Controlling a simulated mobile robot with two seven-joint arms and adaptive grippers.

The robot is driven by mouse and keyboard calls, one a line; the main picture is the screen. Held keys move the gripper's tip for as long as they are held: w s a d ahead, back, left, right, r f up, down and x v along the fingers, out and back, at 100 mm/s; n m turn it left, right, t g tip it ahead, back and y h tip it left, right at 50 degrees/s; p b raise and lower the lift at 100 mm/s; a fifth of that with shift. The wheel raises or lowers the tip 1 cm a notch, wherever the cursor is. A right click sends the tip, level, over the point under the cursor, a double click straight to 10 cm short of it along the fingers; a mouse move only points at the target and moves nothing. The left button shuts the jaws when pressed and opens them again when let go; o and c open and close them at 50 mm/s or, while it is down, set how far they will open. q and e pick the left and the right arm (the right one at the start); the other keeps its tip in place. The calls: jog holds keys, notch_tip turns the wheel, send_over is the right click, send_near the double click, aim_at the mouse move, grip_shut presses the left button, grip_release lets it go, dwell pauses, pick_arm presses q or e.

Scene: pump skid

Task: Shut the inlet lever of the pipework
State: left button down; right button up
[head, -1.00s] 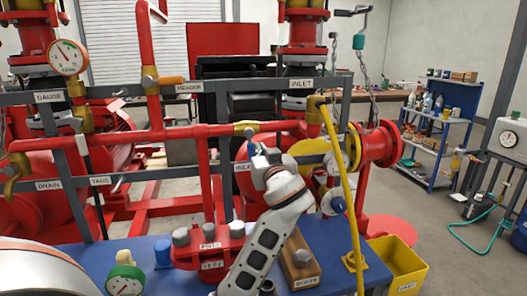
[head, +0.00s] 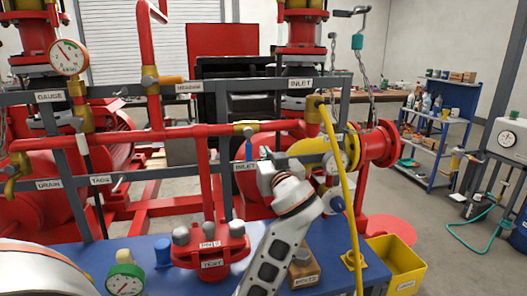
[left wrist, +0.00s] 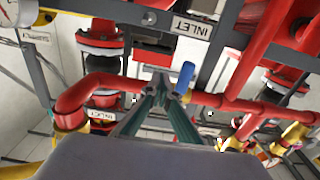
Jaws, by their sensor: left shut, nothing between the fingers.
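The inlet lever (head: 249,150) has a blue grip. It hangs down from a brass valve (head: 246,128) on the red horizontal pipe, crosswise to the pipe, just above an INLET tag (head: 246,167). My left gripper (head: 268,154) is shut and empty, just right of the lever in the head view. In the left wrist view, where tags appear upside down, the shut fingers (left wrist: 160,84) lie close to the left of the blue grip (left wrist: 184,77). I cannot tell whether they touch it. My right gripper is not in view.
A grey tagged rail (head: 130,178) crosses the skid. A red capped block (head: 210,252) stands on the blue base, with a yellow bin (head: 400,262) at its right.

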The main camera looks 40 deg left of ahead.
pick_arm(q)
jog(key=shift+v, duration=2.9)
